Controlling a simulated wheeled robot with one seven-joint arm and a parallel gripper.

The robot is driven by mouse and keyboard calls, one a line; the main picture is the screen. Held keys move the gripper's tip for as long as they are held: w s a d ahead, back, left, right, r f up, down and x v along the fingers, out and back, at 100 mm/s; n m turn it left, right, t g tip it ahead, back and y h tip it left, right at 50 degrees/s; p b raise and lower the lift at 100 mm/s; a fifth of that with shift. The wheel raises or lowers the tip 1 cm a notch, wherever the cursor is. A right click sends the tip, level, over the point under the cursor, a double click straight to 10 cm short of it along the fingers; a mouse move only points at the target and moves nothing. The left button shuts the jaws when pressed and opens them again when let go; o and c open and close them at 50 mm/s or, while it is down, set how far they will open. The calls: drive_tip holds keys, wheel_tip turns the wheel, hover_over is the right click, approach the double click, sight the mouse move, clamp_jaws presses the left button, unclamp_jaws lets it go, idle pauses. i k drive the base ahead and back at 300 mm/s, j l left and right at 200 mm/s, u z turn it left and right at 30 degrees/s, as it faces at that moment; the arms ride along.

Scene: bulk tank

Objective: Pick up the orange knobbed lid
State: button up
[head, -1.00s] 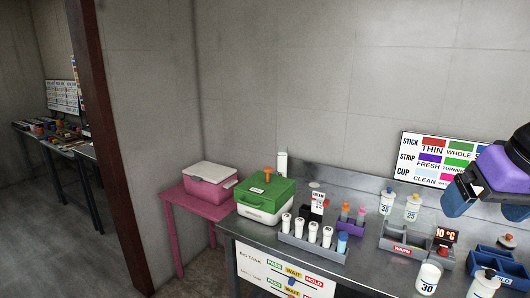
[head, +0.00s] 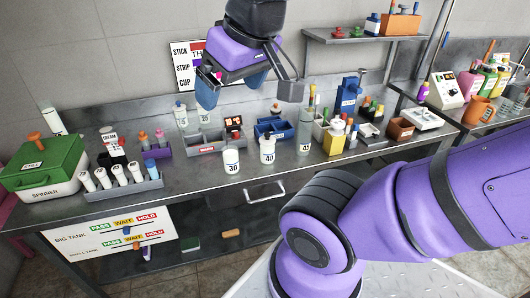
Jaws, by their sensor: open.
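No separate lid that is clearly the orange knobbed lid shows. An orange knob (head: 36,138) stands on the green lid (head: 45,160) of the white spinner box at the far left of the bench. A small orange-brown piece (head: 276,107) sits at the back of the bench behind the blue tray; it is too small to identify. A red knobbed piece (head: 337,31) and a green one lie on the wall shelf. My gripper (head: 248,90) hangs above the middle of the bench, fingers apart and empty, well away from the green lid.
A grey rack of white-capped tubes (head: 120,185), white bottles (head: 231,161) and a blue tray (head: 273,128) crowd the bench (head: 205,178). A yellow container (head: 334,139) and a tall bottle stand farther right. The wall shelf (head: 365,38) overhangs the back right. Narrow bare bench shows along the front.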

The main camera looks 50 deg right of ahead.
sight(276, 108)
drive_tip(key=z, duration=1.35)
